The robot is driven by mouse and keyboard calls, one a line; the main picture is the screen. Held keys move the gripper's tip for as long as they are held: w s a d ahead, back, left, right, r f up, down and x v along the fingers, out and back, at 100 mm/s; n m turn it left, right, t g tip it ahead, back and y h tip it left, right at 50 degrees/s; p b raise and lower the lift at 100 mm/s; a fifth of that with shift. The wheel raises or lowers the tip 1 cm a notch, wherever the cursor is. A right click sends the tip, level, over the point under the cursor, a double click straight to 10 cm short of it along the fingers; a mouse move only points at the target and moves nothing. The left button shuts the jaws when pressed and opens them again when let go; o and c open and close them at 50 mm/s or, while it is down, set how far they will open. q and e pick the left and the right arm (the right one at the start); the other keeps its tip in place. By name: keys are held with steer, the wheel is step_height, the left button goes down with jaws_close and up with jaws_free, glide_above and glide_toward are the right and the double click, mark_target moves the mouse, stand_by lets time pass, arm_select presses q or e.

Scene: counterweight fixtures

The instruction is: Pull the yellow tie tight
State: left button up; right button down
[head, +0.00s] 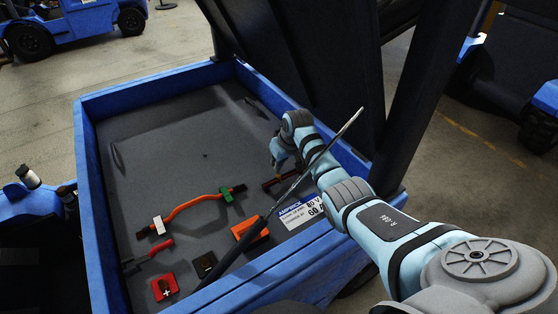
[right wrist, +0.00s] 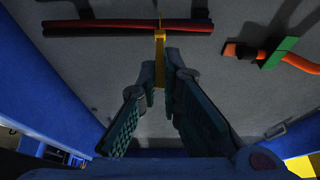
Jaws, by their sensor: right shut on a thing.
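The yellow tie (right wrist: 160,47) shows in the right wrist view, its upper part at a red cable (right wrist: 190,24) and a black cable (right wrist: 80,32) that lie side by side. Its strap runs down from the cables between my right gripper's fingertips (right wrist: 160,80), which are shut on it. I cannot tell how closely the tie sits around the cables. In the head view my right gripper (head: 281,160) is low inside the blue bay, just above the cables (head: 272,183); the tie is too small to make out there. My left gripper is not in view.
An orange cable (head: 190,204) with green and white blocks lies left of my right gripper. A thin prop rod (head: 310,168) crosses the bay in front of it. Red and black terminals (head: 164,287) sit near the front. The raised dark lid (head: 300,60) stands behind.

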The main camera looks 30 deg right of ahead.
steer(key=shift+f, duration=0.1)
steer(key=c, duration=1.7)
jaws_free()
steer(key=v, duration=1.2)
steer(key=shift+s, duration=0.1)
steer(key=shift+d, duration=0.1)
